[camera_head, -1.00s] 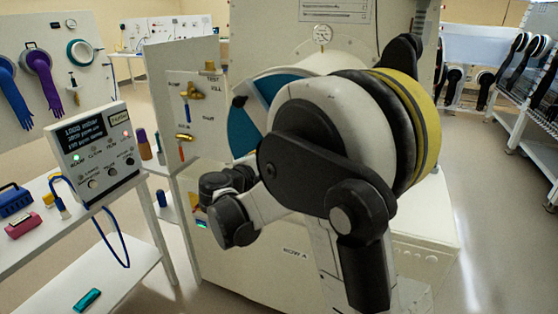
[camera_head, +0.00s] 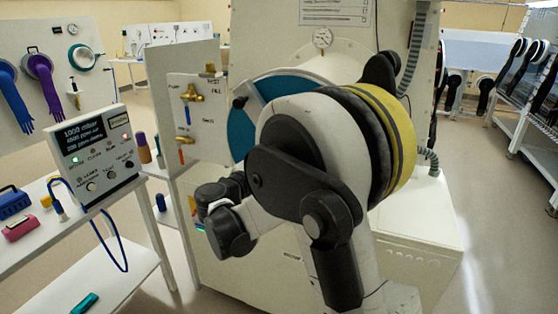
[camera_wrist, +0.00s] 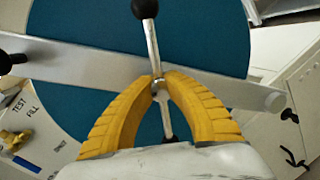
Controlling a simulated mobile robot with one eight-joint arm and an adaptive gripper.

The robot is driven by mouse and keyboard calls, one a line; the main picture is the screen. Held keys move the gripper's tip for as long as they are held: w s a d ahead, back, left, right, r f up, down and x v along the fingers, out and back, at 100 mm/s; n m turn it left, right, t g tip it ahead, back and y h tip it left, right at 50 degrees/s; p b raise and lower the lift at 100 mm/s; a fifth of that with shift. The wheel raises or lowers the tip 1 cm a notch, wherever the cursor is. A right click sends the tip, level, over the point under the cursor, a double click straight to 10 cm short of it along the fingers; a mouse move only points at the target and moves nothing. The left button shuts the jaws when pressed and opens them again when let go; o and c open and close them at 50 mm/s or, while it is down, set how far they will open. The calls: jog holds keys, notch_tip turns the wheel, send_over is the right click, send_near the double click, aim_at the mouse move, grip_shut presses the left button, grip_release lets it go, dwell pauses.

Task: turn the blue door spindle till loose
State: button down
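The blue round door (camera_head: 243,132) of the white chamber shows left of my arm in the head view. It fills much of the wrist view (camera_wrist: 215,38), with a grey metal bar (camera_wrist: 225,87) across it. The blue door spindle is a thin metal rod (camera_wrist: 153,45) with a black ball end (camera_wrist: 145,8), crossing the bar at a small hub. My gripper (camera_wrist: 161,80) has its yellow fingertips close together on both sides of the rod at the hub, seemingly shut on it. In the head view my arm hides the fingers and the spindle.
A side panel with brass valves (camera_head: 190,93) stands just left of the door. A pressure gauge (camera_head: 322,38) sits above it. A controller box (camera_head: 93,150) stands on the white bench at left. Open floor lies to the right.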

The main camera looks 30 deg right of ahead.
dwell(0.4)
jog(key=c, duration=1.5)
grip_release()
jog(key=shift+a, duration=0.15)
jog(key=v, duration=1.2)
jog(key=shift+s, duration=0.1)
